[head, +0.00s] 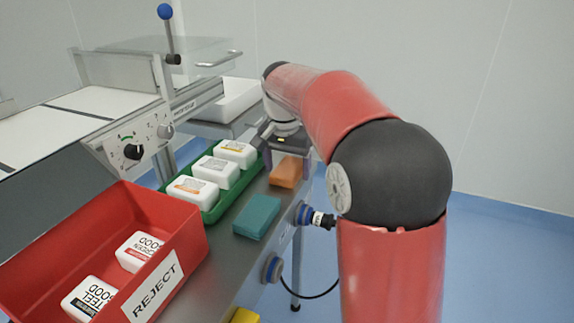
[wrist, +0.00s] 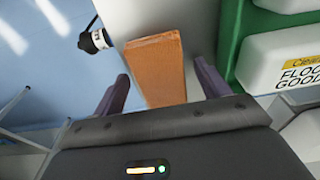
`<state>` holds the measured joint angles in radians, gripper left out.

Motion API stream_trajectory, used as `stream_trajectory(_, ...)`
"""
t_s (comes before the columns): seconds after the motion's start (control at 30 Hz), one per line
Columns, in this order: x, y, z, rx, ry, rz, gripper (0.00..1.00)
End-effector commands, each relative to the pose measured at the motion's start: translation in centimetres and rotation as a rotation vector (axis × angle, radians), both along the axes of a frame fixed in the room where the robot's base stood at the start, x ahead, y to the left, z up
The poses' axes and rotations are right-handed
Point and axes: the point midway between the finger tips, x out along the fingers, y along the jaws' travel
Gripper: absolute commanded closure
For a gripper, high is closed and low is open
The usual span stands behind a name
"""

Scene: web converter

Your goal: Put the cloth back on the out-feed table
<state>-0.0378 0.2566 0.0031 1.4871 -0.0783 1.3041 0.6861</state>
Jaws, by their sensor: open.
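A flat orange rectangular piece (head: 286,172), perhaps the folded cloth, lies on the grey out-feed table (head: 224,252) near its right edge. It also shows in the wrist view (wrist: 157,62), between my gripper's spread fingers. My gripper (head: 287,157) is open and empty, pointing down at the far end of this piece, with a gap at each side. A teal rectangular piece (head: 257,217) lies nearer on the same table. I cannot tell from the pictures which of the two is the cloth.
A green tray (head: 212,213) with three white labelled packs stands left of the orange piece, close to one finger. A red REJECT bin (head: 190,236) holding white packs stands at the near left. Blue-ringed knobs (head: 304,214) stick out from the table's right side.

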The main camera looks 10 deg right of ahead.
Motion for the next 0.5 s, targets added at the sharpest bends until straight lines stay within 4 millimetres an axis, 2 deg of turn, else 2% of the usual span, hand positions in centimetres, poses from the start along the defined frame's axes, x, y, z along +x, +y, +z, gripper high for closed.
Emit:
stream_trajectory(0.17,0.0,0.0,0.7,0.000,-0.002,0.000,0.25)
stream_trajectory(0.23,-0.1,0.1,1.6,0.000,-0.002,0.000,0.25)
stream_trajectory(0.5,-0.6,0.5,7.3,0.001,-0.004,0.000,0.25)
